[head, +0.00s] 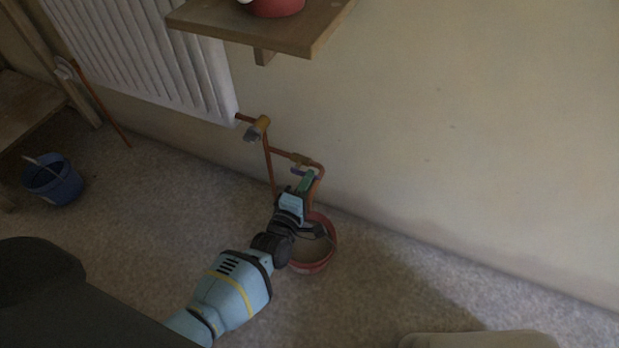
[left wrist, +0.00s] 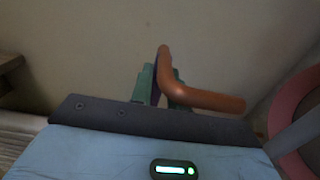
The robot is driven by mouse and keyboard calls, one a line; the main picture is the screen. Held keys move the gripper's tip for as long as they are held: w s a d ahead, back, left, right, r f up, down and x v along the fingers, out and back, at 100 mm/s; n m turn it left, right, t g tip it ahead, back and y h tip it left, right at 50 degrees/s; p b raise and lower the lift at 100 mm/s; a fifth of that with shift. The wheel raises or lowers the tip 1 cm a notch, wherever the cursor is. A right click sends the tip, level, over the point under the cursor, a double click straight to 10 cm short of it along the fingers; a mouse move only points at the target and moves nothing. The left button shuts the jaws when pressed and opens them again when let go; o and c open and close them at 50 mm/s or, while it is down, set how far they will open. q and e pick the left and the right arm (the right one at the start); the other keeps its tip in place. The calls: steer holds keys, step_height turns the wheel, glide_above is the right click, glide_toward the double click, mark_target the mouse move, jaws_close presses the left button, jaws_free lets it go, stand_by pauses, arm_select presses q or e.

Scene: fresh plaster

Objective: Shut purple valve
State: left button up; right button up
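The purple valve handle (head: 298,171) is on the copper pipe low on the wall, right of the radiator. My left gripper (head: 307,182) reaches up to it from below. In the left wrist view, its green fingertips (left wrist: 161,88) stand apart on both sides of a thin purple edge of the handle (left wrist: 155,91). The edge is close to the left finger; contact is unclear. The bent copper pipe (left wrist: 200,100) passes in front and hides part of the right finger. My right gripper is not in view.
A red bucket (head: 331,255) stands on the floor under the pipe, beside my left wrist. A second valve with a grey handle (head: 252,135) is up left near the radiator (head: 150,60). A wooden shelf (head: 265,28) juts out above. A blue bucket (head: 55,183) is far left.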

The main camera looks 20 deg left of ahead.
arm_select(q)
steer(key=n, duration=0.1)
steer(key=r+n, duration=0.1)
steer(key=n, duration=0.1)
steer(key=r+n, duration=0.1)
steer(key=n, duration=0.1)
steer(key=shift+a, duration=0.4)
steer(key=n, duration=0.1)
steer(key=r+n, duration=0.1)
steer(key=n, duration=0.1)
steer(key=shift+a+b, duration=0.1)
steer(key=shift+b, duration=0.25)
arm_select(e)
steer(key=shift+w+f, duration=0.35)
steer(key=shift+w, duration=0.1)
